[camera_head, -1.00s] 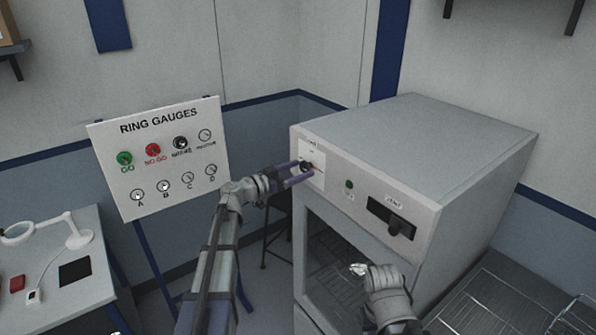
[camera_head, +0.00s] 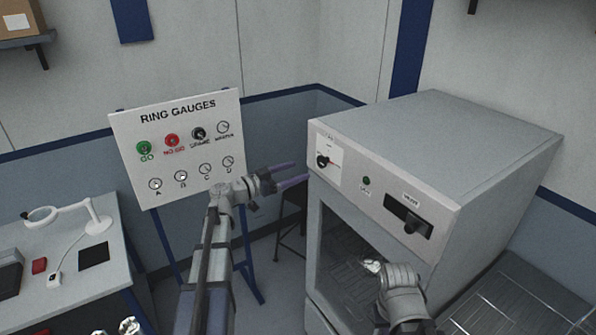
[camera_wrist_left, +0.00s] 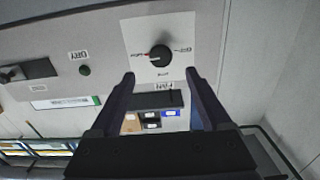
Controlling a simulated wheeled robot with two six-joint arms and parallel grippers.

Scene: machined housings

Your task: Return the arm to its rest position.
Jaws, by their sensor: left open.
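My left gripper (camera_head: 298,172) is open and empty, with two purple-grey fingers pointing right towards the front of the grey machine. It sits left of and a little below the black knob (camera_head: 322,161) on the white plate, apart from it. In the left wrist view the gripper's spread fingers (camera_wrist_left: 159,76) point towards the same knob (camera_wrist_left: 159,56), with nothing between them. My right arm (camera_head: 400,295) shows at the lower right in front of the machine's door; its jaws are not clear.
The grey machine (camera_head: 440,140) fills the right, with a dark handle switch (camera_head: 408,217) on its front. A RING GAUGES board (camera_head: 185,150) stands behind my left arm. A bench (camera_head: 75,270) with a lamp is at the left. A wire rack (camera_head: 490,310) lies lower right.

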